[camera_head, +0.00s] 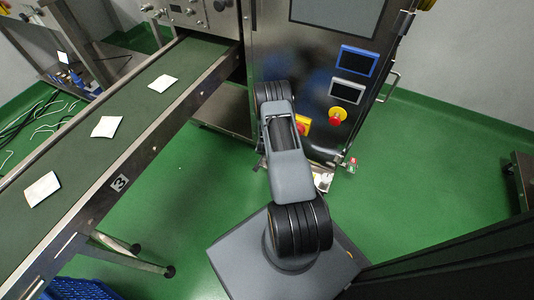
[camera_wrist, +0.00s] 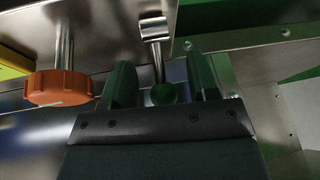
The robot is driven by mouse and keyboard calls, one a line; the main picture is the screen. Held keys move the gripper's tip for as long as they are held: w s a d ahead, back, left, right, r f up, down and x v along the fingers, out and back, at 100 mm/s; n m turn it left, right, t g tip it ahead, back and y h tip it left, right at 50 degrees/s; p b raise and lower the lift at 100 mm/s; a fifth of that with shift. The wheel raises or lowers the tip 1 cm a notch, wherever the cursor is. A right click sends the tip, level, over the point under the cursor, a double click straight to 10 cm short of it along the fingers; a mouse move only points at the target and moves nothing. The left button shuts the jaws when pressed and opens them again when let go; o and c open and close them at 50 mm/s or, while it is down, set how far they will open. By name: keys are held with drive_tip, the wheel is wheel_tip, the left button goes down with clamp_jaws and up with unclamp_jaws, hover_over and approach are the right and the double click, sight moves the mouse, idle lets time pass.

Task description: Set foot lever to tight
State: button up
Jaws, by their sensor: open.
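In the wrist view, a metal lever (camera_wrist: 157,55) with a dark green ball knob (camera_wrist: 163,94) at its end comes down from a steel surface. My gripper (camera_wrist: 162,78) is open, with one dark green finger on each side of this lever and knob. Gaps show between the fingers and the lever, so it is not gripped. I cannot tell the lever's setting, and no marking on it is readable. In the head view, my arm hides the gripper and the lever at the front of the steel machine (camera_head: 275,45).
An orange knob (camera_wrist: 57,88) on a metal post stands left of the gripper. In the head view, a red emergency button (camera_head: 337,115) is on the machine front. A conveyor (camera_head: 150,125) with white packets runs along the left. Green floor (camera_head: 420,180) is open at right.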

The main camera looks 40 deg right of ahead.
clamp_jaws()
idle(0.5)
